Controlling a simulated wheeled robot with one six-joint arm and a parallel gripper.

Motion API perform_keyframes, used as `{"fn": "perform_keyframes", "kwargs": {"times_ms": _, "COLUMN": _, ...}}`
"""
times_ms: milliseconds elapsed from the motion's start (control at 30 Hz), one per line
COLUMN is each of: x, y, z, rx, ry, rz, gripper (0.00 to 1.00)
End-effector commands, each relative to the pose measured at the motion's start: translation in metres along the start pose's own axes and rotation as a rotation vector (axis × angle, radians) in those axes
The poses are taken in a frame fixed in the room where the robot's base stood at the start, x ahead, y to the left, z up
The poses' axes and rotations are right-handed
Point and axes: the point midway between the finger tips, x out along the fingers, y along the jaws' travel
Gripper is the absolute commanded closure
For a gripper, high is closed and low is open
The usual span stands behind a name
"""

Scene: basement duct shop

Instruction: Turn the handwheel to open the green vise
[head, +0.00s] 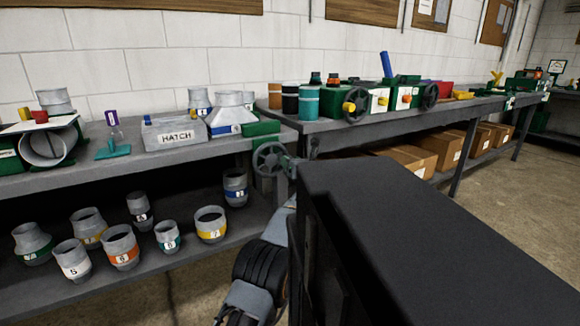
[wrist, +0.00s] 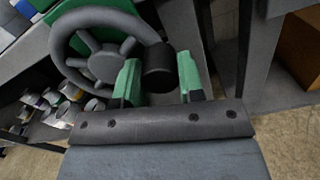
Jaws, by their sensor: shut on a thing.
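The grey spoked handwheel (head: 268,158) is at the front edge of the left bench, near its right end. Green parts of the vise (head: 261,129) show just above and behind it. In the wrist view the handwheel (wrist: 103,64) fills the upper left, with a dark round handle knob (wrist: 159,68) at the right of its rim. My gripper (wrist: 158,78) is shut on this knob, one green fingertip on each side. In the head view my gripper is small and partly hidden by my black body part. The vise jaws cannot be made out clearly.
A grey HATCH box (head: 174,134) and duct fittings sit on the left bench (head: 75,170), with several numbered fittings on its lower shelf. The right bench (head: 390,125) holds cans and machines with dark wheels. Cardboard boxes (head: 410,162) lie beneath it. Open floor (head: 510,220) is at right.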

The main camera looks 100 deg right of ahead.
Motion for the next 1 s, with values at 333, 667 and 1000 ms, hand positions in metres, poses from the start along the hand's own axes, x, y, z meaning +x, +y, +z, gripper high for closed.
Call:
{"fn": "perform_keyframes", "kwargs": {"times_ms": 333, "x": -0.0004, "y": 0.0004, "z": 0.0065, "rx": -0.082, "ry": -0.004, "rz": -0.004, "gripper": 1.0}}
{"fn": "perform_keyframes", "kwargs": {"times_ms": 667, "x": -0.0003, "y": 0.001, "z": 0.0076, "rx": -0.091, "ry": -0.005, "rz": -0.003, "gripper": 1.0}}
{"fn": "perform_keyframes", "kwargs": {"times_ms": 1000, "x": -0.0001, "y": 0.0013, "z": 0.007, "rx": -0.09, "ry": -0.003, "rz": -0.001, "gripper": 0.43}}
